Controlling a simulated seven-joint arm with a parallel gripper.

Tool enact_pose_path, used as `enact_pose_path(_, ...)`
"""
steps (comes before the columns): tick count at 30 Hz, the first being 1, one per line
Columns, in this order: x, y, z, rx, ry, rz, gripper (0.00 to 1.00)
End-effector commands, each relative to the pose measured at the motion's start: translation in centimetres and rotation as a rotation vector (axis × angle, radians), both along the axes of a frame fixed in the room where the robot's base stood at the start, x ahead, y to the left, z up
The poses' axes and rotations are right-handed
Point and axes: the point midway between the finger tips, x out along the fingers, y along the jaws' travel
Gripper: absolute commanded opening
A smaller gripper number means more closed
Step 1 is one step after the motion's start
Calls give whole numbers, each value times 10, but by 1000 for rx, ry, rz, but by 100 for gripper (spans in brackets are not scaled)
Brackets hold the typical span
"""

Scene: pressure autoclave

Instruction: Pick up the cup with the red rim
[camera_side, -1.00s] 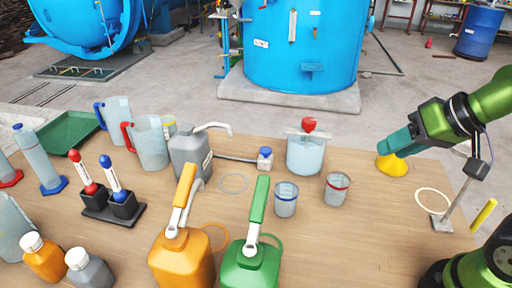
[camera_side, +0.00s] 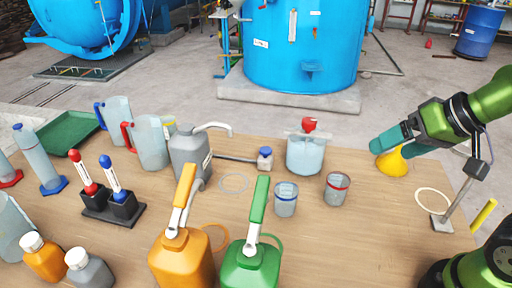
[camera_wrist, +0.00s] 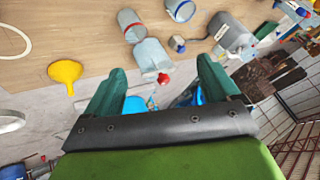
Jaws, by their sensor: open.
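The cup with the red rim (camera_side: 337,188) stands upright on the table, a small clear grey cup right of a similar cup with a blue rim (camera_side: 286,199). In the wrist view the red-rim cup (camera_wrist: 129,24) is near the top, left of the blue-rim cup (camera_wrist: 181,7). My gripper (camera_side: 375,145) is up at the table's far right, to the right of and beyond the red-rim cup, apart from it. In the wrist view its teal fingers (camera_wrist: 160,85) are spread wide with nothing held between them.
A yellow funnel (camera_side: 392,163) is by my gripper, with a ring stand (camera_side: 440,222) to its right. A clear vessel with a red top (camera_side: 305,155) stands behind the cups. Green (camera_side: 250,268) and orange (camera_side: 182,258) cans stand in front to the left.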

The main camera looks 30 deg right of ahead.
Motion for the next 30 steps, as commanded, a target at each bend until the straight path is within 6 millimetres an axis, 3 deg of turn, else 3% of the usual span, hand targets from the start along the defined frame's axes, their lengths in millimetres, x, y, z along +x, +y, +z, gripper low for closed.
enact_pose_path(8,6,-2,-11,12,58,-8,88)
enact_pose_path(10,16,-7,-20,73,125,-94,88)
enact_pose_path(21,53,-31,-48,604,427,-1069,88)
enact_pose_path(30,70,-45,-54,963,512,-1795,88)
